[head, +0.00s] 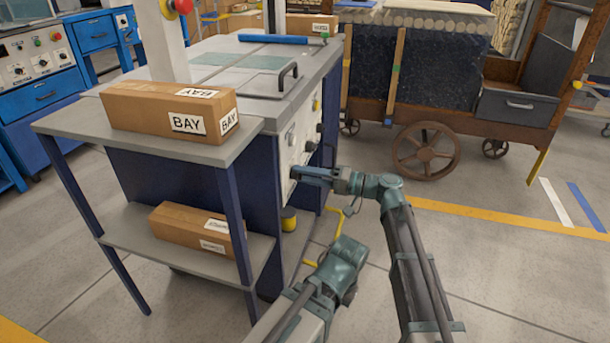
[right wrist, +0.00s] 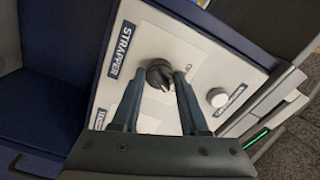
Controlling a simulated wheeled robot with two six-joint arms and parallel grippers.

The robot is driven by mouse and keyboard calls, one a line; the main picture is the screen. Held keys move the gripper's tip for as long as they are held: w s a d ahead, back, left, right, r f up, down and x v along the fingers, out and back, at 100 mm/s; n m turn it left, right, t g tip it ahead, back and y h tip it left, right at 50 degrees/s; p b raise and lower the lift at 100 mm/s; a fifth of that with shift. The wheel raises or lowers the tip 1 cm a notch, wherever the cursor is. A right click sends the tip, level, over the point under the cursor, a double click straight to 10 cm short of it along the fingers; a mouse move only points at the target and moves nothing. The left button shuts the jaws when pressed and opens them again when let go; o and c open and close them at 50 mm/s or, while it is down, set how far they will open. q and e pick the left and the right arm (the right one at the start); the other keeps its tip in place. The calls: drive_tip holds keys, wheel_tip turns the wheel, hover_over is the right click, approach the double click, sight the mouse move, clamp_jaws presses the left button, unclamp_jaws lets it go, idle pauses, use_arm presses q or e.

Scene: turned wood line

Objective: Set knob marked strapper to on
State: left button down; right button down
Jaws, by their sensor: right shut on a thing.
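The strapper knob (right wrist: 158,74) is a black round knob on a pale panel (right wrist: 205,70), beside a dark label (right wrist: 125,50) reading STRAPPER. My right gripper (right wrist: 160,78) has a finger on each side of the knob and is shut on it. A small pale mark shows on the knob's lower edge. The position lettering around it is partly hidden, so I cannot tell its setting. In the head view my right gripper (head: 296,172) reaches the side panel of the grey and blue machine (head: 318,75) and hides the knob.
A white round button (right wrist: 217,97) sits right of the knob. A wooden cart (head: 500,95) stands behind.

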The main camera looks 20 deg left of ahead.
drive_tip(key=shift+c, duration=2.1)
unclamp_jaws()
drive_tip(key=shift+d, duration=0.15)
drive_tip(key=d, duration=1.3)
drive_tip(key=shift+s+d, duration=0.25)
drive_tip(key=shift+d, duration=0.05)
